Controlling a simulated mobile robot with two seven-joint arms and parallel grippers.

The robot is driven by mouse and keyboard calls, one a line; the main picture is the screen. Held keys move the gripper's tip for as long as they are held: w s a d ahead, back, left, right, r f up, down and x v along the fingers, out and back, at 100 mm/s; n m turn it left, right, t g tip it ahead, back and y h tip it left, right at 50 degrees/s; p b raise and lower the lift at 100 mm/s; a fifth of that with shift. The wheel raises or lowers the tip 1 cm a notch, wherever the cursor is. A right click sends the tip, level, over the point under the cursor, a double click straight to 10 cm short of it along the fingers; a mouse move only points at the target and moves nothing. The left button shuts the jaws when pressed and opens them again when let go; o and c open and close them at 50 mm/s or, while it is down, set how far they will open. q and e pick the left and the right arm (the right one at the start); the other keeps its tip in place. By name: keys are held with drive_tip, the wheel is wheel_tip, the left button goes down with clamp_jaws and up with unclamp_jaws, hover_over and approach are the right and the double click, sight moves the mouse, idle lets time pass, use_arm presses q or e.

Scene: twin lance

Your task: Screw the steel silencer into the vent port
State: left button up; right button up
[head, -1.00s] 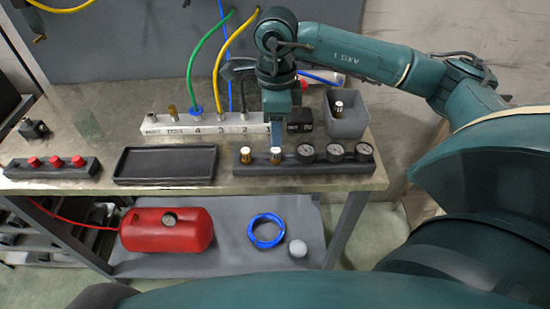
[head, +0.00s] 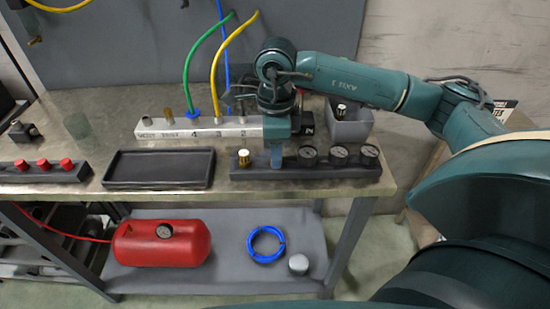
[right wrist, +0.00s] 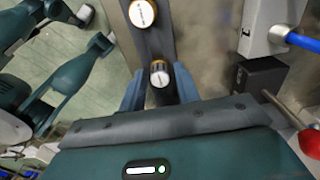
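Two small capped fittings stand in the dark rack (head: 240,173). The left one (head: 243,158) has a brass-coloured body and a pale top. The second, pale-topped with a brass-coloured rim (right wrist: 158,75), shows in the right wrist view between my right gripper's fingers. It is hidden behind them in the head view. I cannot tell which one is steel. My right gripper (head: 276,157) points down at the rack, open, with gaps beside the fitting. My left gripper is out of view.
An empty black tray (head: 158,186) lies to the left. A grey bin (head: 352,130) stands behind right. Green (head: 188,75) and yellow (head: 216,75) hoses rise from the manifold.

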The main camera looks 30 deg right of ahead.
clamp_jaws()
drive_tip(key=shift+r+p, duration=0.35)
drive_tip(key=shift+r, duration=0.35)
idle(0.6)
drive_tip(key=shift+r+p, duration=1)
drive_tip(key=shift+r, duration=0.75)
